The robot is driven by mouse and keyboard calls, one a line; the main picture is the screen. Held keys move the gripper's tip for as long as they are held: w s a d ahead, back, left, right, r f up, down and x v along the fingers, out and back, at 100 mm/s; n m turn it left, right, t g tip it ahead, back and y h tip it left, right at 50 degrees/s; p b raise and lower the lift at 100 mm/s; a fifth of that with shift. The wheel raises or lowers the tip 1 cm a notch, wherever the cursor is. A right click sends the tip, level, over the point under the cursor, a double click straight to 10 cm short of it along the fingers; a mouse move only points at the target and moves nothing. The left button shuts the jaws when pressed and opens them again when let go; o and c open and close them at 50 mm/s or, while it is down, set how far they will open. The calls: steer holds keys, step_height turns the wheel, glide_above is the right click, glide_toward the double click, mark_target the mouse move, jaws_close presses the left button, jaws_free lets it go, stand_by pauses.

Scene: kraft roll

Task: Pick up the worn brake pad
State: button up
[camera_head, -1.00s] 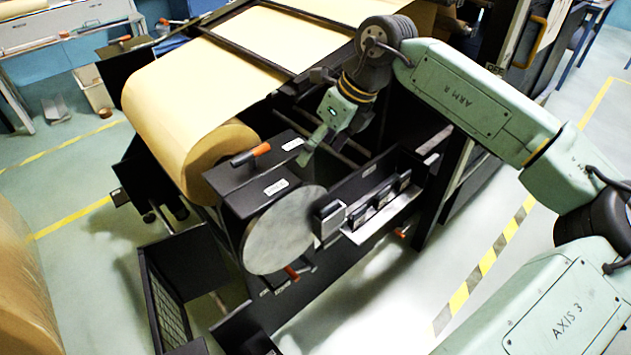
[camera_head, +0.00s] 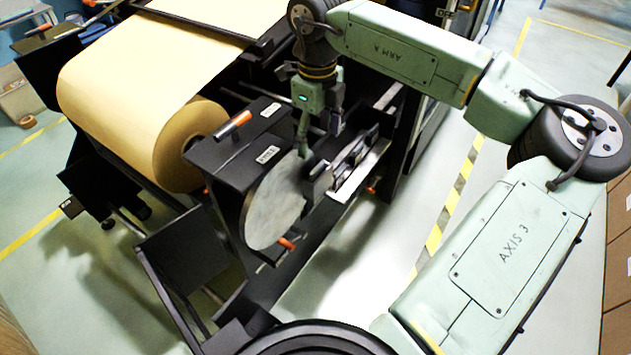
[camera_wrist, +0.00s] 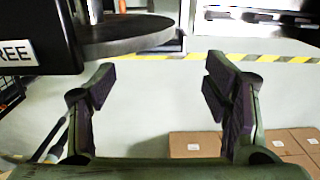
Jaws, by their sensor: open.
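My gripper (camera_head: 313,150) points down beside the upper right edge of the grey brake disc (camera_head: 272,205). In the wrist view its two dark-padded fingers stand wide apart, with nothing between them (camera_wrist: 158,88). A dark block that looks like a brake pad (camera_head: 318,182) sits at the disc's right edge, just below the fingertips; I cannot tell whether it is the worn one. More dark pads (camera_head: 346,160) stand in a light tray (camera_head: 362,176) to the right, partly hidden by my gripper. In the wrist view the disc (camera_wrist: 125,38) lies at the upper left, beyond the left finger.
A black housing (camera_head: 228,160) with an orange-handled lever (camera_head: 233,124) stands left of the disc. The big kraft roll (camera_head: 140,115) lies behind it. Cardboard boxes (camera_wrist: 195,144) show low in the wrist view. Open floor lies right of the machine.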

mark_target(317, 166)
step_height(317, 166, down, 7)
steer(key=b, duration=0.2)
steer(key=shift+f+b, duration=0.15)
steer(key=shift+b, duration=0.15)
steer(key=shift+c, duration=0.2)
steer(key=c, duration=1.6)
